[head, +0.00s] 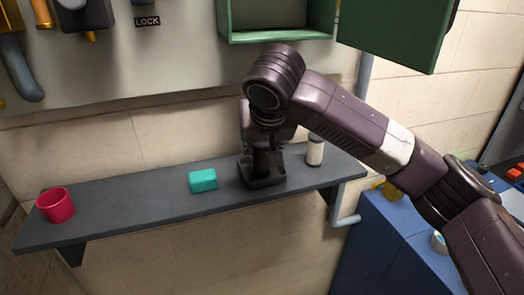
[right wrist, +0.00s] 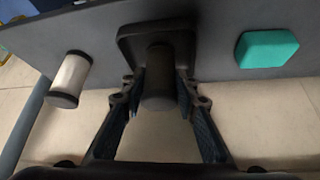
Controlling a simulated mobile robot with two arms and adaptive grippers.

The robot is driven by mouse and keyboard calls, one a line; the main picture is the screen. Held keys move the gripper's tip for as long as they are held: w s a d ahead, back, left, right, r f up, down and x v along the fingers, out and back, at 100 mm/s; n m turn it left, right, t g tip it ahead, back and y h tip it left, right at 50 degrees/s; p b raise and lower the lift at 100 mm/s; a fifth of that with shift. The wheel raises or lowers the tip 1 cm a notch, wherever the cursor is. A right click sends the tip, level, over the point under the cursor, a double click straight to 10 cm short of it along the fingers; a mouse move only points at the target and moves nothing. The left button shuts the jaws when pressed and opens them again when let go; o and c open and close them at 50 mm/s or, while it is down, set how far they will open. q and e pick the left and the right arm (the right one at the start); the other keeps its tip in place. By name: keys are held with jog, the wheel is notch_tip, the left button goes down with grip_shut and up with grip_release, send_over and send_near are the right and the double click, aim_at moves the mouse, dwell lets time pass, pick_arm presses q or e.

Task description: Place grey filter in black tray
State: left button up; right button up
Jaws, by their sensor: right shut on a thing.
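My right gripper (head: 266,150) is over the shelf, pointing down, with its fingers on either side of a dark grey cylinder, the filter (right wrist: 158,88). It is shut on the filter, which also shows between the fingers in the right wrist view. The black tray (head: 262,182) sits on the shelf right under the gripper. In the right wrist view the tray (right wrist: 128,42) is directly behind the filter's far end. I cannot tell whether the filter touches the tray floor. In the head view the filter is mostly hidden by the gripper. My left gripper is not in view.
On the dark shelf (head: 130,212), a teal block (head: 203,180) lies left of the tray, and a white cylinder with dark ends (head: 315,152) stands to its right. A red cup (head: 56,205) stands far left. A green cabinet (head: 276,37) hangs above.

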jog(key=shift+f, duration=0.15)
jog(key=o, duration=1.2)
jog(key=shift+c, duration=0.2)
jog(key=shift+r, duration=0.25)
jog(key=shift+s+r, duration=0.15)
jog(key=shift+r, duration=0.1)
jog(key=b+v, duration=0.2)
jog(key=v, duration=0.9)
jog(key=shift+b, duration=0.35)
jog(key=shift+d+r, duration=0.1)
jog(key=shift+r, duration=0.05)
